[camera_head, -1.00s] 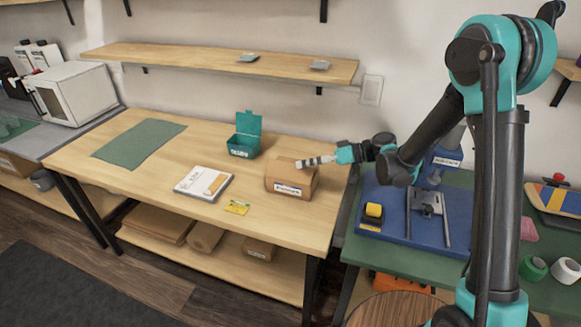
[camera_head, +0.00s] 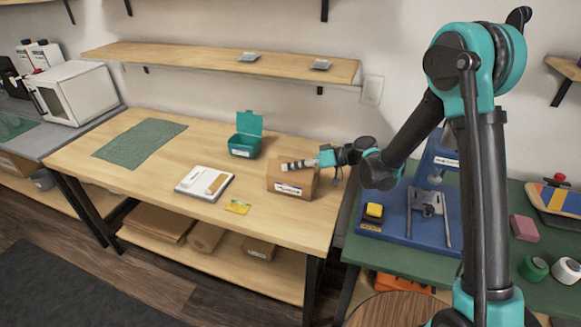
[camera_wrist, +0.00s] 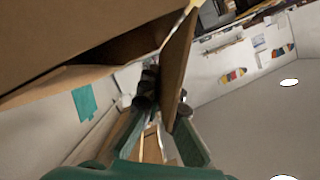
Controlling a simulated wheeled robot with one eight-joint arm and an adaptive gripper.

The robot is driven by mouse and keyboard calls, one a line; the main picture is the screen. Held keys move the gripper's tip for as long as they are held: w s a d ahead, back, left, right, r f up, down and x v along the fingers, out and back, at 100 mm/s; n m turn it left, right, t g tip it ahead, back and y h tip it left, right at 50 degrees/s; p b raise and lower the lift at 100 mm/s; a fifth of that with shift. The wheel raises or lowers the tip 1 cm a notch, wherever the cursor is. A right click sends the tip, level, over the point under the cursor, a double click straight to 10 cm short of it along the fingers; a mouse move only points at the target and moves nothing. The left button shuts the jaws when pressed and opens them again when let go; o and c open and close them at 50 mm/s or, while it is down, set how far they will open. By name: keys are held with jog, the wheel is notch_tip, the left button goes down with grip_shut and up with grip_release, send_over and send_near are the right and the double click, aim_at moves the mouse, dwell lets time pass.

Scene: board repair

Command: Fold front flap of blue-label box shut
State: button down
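The blue-label box (camera_head: 306,182) is a brown cardboard box near the right end of the wooden table. Its label (camera_head: 288,189) is on the front face. My gripper (camera_head: 284,166) lies nearly level over the top of the box, reaching in from the right. In the wrist view, a brown cardboard flap (camera_wrist: 178,60) stands at the fingers of my gripper (camera_wrist: 165,100), and the box body (camera_wrist: 60,40) fills the upper left. The flap hides part of the fingers, so I cannot tell whether they grip it.
A teal open-lidded box (camera_head: 243,143) stands behind and left of the cardboard box. A white package (camera_head: 200,184) and a yellow card (camera_head: 238,206) lie to its left. A green mat (camera_head: 138,145) is further left. A blue fixture (camera_head: 395,220) stands on the right bench.

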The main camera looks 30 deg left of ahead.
jog(key=shift+w+f+m+g, duration=0.45)
jog(key=shift+w+m+g, duration=0.15)
jog(key=shift+m, duration=0.4)
jog(key=shift+w+f+m+g+y, duration=0.1)
jog(key=shift+f+m+g+y, duration=0.25)
jog(key=shift+m, duration=0.35)
jog(key=shift+r, duration=0.1)
jog(key=c, duration=1.8)
grip_release()
